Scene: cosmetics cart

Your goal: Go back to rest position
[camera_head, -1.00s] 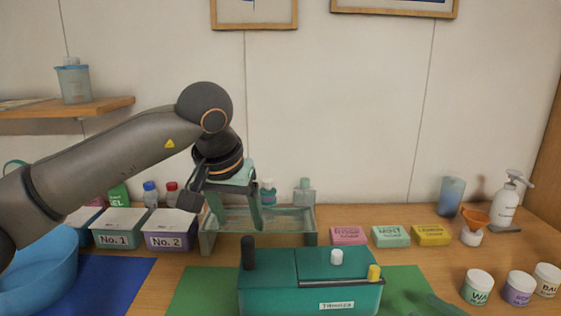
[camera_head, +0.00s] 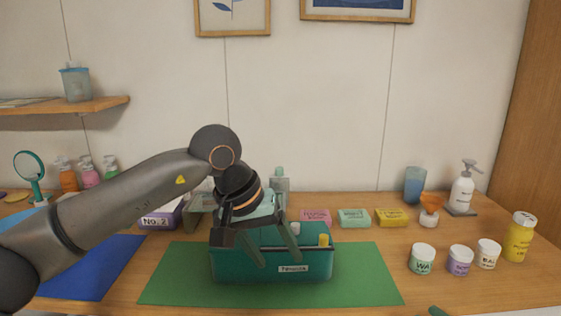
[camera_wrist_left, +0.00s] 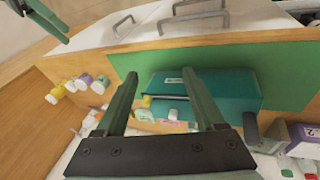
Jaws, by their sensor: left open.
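A teal caddy with a white front label (camera_head: 240,273) stands on the green mat (camera_head: 365,276). A white cap (camera_head: 295,228) and a yellow cap (camera_head: 323,240) show at its top. My left gripper (camera_head: 279,263) is open, with its fingers hanging down in front of the caddy in the head view. In the left wrist view my left gripper (camera_wrist_left: 165,76) has spread fingers with nothing held, and the caddy (camera_wrist_left: 235,92) lies beyond them. A green finger tip, seemingly my right gripper's (camera_head: 438,311), just enters the bottom edge; its jaws are not shown clearly.
A blue mat (camera_head: 100,265) lies at left, with the No. 2 bin (camera_head: 160,221) behind it. Soaps, including a yellow one (camera_head: 392,218), stand at the back. Several jars, including a WAX jar (camera_head: 422,260), and a pump bottle (camera_head: 463,188) are at right. The right front table is clear.

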